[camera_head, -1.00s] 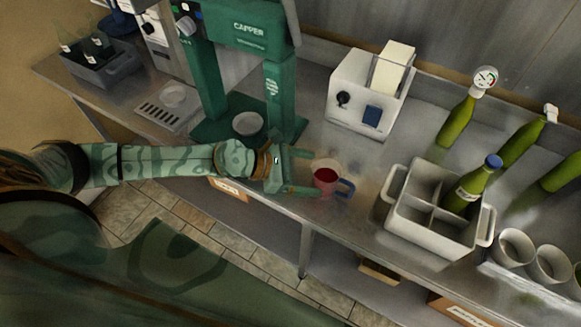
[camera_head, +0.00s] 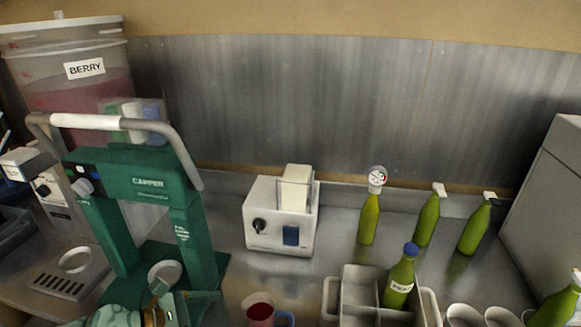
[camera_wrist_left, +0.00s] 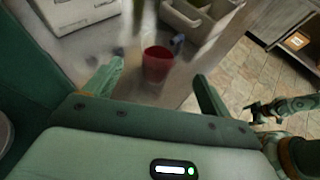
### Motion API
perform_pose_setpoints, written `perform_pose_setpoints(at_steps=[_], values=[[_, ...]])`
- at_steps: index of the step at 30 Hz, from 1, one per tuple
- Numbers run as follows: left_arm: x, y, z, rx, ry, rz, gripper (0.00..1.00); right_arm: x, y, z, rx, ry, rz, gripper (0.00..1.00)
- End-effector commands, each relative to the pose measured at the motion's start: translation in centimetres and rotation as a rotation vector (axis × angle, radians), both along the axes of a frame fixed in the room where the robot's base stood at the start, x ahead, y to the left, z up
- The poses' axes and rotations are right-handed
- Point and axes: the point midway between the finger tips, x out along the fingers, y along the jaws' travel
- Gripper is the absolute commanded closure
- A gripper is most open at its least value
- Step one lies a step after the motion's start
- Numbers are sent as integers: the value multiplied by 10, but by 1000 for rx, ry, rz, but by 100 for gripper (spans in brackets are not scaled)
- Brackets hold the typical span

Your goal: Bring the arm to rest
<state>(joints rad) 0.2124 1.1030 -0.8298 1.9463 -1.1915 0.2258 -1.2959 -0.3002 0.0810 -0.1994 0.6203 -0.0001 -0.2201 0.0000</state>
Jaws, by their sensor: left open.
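My left gripper (camera_head: 205,308) is at the bottom of the head view, partly cut off by the frame edge. In the left wrist view its two fingers (camera_wrist_left: 155,88) are spread apart with nothing between them. A mug with red contents (camera_head: 260,312) and a blue handle stands on the counter just right of the fingers. It also shows in the left wrist view (camera_wrist_left: 157,64), upright beyond the fingertips, with a gap. My right arm's end (camera_wrist_left: 258,110) shows small at the right of the left wrist view; its jaws are too small to judge.
The green capper (camera_head: 150,190) stands left of the mug. A white box device (camera_head: 266,238) is behind it. A grey divided crate (camera_head: 357,290) holding a green bottle (camera_head: 402,275) is to the right. A berry bucket (camera_head: 70,85) stands at back left. Cups (camera_head: 465,316) stand at lower right.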

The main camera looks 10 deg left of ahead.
Motion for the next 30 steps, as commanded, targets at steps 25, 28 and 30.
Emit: perform_pose_setpoints(at_steps=[25,28,30], values=[[-133,89,-16,-1916,705,2221,17,0,2,0,2,1,0,14],[-132,83,-52,-1895,757,2275,17,0,2,-1,2,0,0,14],[-130,77,-80,-1878,800,2297,17,-1,2,-1,3,2,0,14]])
